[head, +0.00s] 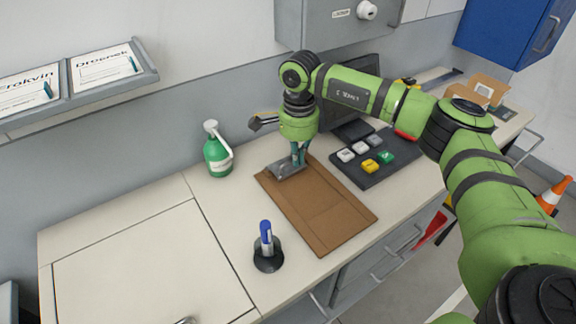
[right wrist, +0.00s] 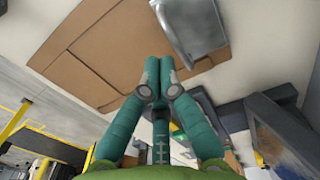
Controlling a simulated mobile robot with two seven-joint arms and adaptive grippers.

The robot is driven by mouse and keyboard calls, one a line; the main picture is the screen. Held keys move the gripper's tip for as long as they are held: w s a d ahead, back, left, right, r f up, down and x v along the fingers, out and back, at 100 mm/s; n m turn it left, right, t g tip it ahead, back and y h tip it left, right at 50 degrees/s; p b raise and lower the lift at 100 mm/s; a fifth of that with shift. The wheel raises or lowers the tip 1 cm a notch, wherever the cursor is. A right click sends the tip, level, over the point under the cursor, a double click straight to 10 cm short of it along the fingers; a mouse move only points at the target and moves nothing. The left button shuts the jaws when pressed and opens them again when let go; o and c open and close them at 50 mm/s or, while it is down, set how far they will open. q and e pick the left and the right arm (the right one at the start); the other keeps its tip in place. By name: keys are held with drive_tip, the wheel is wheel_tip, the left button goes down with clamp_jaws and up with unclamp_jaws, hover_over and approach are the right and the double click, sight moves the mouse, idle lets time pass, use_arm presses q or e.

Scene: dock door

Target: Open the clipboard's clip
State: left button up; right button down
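The brown clipboard (head: 325,215) lies flat on the workbench, and it fills the upper left of the right wrist view (right wrist: 95,55). Its grey metal clip (head: 283,170) is at the board's far end and also shows in the right wrist view (right wrist: 190,28). My right gripper (head: 299,158) points down at the clip's right side. Its teal fingers (right wrist: 158,72) are together, beside the clip in the picture, with nothing seen between them. I cannot tell whether they touch the clip. The clip looks down on the board. My left gripper is not in view.
A green spray bottle (head: 217,155) stands left of the clipboard. A pen in a black holder (head: 267,255) stands at the front. A dark pad with coloured keys (head: 375,160) lies right of the board. The bench's left part is clear.

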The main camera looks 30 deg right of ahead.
drive_tip(key=shift+f+b, duration=1.05)
drive_tip(key=shift+f, duration=0.45)
